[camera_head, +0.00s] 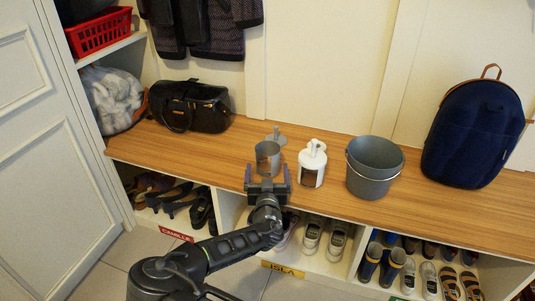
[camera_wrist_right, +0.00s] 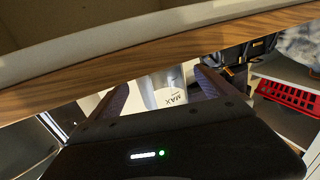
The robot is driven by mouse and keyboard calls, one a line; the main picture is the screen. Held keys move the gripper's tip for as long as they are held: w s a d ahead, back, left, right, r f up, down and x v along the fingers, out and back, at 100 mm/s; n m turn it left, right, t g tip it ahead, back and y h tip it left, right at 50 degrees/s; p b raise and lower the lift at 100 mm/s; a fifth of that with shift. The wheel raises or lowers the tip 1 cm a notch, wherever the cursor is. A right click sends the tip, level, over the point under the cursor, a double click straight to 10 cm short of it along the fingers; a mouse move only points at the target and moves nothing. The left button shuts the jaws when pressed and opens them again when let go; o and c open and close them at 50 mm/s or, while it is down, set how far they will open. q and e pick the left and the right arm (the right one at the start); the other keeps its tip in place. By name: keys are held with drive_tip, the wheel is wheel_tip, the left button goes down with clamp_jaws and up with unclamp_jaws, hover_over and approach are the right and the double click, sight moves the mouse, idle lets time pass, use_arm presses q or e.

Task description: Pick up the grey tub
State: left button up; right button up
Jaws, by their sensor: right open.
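A small grey tub (camera_head: 267,160) stands upright on the wooden bench top. My right gripper (camera_head: 267,177) is open and empty just in front of it, at the bench's front edge, with one finger to each side. In the right wrist view, the tub (camera_wrist_right: 163,91) shows pale, with "MAX" lettering, between the two fingers (camera_wrist_right: 165,92). I cannot tell whether the fingertips reach past its near side. Its lower part is partly hidden by my gripper in the head view. My left gripper is not in view.
A white canister (camera_head: 311,168) stands close on the tub's right, then a larger grey bucket (camera_head: 373,185) with a handle. A grey lidlike item (camera_head: 276,137) is behind. A black bag (camera_head: 190,107) and navy backpack (camera_head: 470,135) flank them. Shoe cubbies lie below the bench top (camera_head: 225,155).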

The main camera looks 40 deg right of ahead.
sight(268, 153)
drive_tip(key=shift+w+d, duration=0.1)
drive_tip(key=shift+b+x, duration=0.4)
drive_tip(key=shift+x, duration=0.65)
drive_tip(key=shift+w+d, duration=0.15)
drive_tip(key=b+x, duration=0.2)
drive_tip(key=x, duration=0.2)
drive_tip(key=shift+w+d+f, duration=0.1)
drive_tip(key=shift+w+d, duration=0.1)
drive_tip(key=shift+w, duration=0.05)
drive_tip(key=shift+w+d, duration=0.15)
drive_tip(key=shift+w, duration=0.1)
